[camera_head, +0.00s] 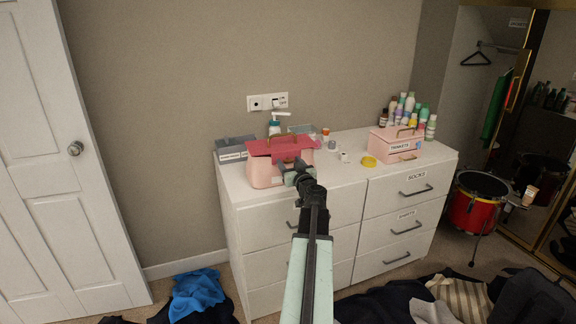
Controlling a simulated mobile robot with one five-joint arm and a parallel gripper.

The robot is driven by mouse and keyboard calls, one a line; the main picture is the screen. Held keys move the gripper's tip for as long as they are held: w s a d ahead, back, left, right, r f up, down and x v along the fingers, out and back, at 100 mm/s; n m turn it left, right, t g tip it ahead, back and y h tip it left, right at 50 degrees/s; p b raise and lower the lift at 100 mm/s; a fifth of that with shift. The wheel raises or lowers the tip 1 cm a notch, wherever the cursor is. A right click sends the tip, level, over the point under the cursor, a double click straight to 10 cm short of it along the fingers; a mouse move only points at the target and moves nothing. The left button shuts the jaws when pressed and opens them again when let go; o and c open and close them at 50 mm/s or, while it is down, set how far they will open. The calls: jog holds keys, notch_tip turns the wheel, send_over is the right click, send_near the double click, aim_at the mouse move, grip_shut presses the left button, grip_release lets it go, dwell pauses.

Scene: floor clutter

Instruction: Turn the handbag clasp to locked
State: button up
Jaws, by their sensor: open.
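The pink handbag (262,174) with a darker red top flap and a brown handle stands on the left part of the white dresser top. My gripper (291,173) is open at the right half of the handbag's front, close to it. I cannot tell whether it touches the bag. The clasp is not visible; my gripper covers part of the bag's front.
Clothes (195,293) lie on the floor. A red drum (474,212) stands at right.

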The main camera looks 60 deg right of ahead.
grip_shut()
jog(key=shift+a, duration=0.35)
jog(key=shift+d, duration=0.3)
jog(key=shift+m, duration=0.5)
jog(key=m, duration=0.7)
jog(key=shift+m, duration=0.4)
jog(key=m, duration=0.4)
jog(key=shift+m, duration=2.5)
